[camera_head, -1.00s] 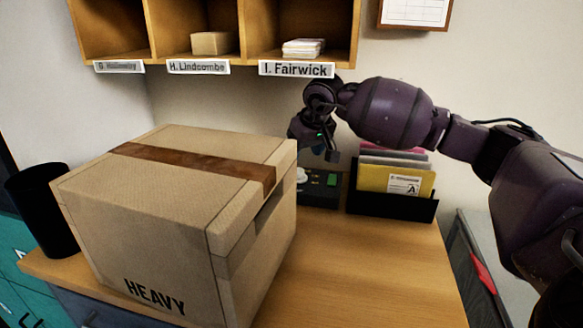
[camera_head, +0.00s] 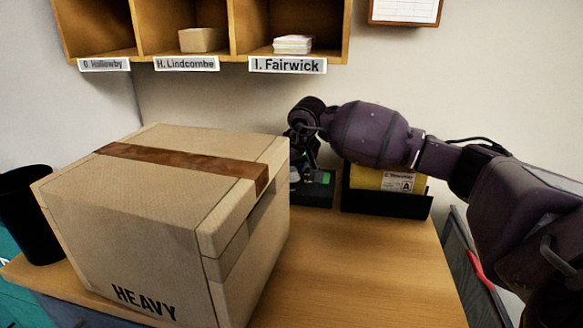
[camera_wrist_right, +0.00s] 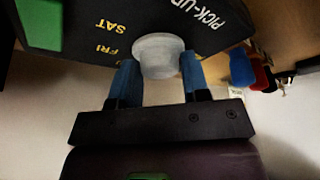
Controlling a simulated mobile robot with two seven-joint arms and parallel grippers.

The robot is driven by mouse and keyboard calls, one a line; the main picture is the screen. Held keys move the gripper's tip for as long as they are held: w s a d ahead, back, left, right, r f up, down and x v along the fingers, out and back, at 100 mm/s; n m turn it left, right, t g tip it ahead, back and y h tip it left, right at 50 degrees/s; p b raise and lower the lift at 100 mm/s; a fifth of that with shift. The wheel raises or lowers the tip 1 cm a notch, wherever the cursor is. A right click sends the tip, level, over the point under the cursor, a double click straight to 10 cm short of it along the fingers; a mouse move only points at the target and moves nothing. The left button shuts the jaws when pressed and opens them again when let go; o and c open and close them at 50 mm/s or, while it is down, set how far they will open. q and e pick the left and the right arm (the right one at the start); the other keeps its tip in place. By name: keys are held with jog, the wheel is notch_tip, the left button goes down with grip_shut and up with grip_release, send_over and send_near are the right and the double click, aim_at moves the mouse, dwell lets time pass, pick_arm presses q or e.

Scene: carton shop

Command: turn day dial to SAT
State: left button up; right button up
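The dial box (camera_head: 318,192) is a dark unit with a green patch, standing at the back of the desk behind the carton's right side. My right gripper (camera_head: 301,168) is at it and covers much of it in the head view. In the right wrist view the pale round dial knob (camera_wrist_right: 160,55) sits on the dark panel (camera_wrist_right: 75,25), with yellow SAT and FRI beside it and white PICK-UP. The blue fingertips of my right gripper (camera_wrist_right: 158,78) stand apart, one on each side of the knob. Firm contact is not clear. The knob's pointer is not visible. My left gripper is out of view.
A large carton (camera_head: 130,220) marked HEAVY fills the desk's left. A black file holder (camera_head: 390,202) with a yellow folder stands right of the dial box. Pigeonholes (camera_head: 235,28) hang above. A black bin (camera_head: 30,215) is at far left. The desk's front right (camera_head: 350,270) is clear.

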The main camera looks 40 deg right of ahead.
jog(key=c, duration=0.5)
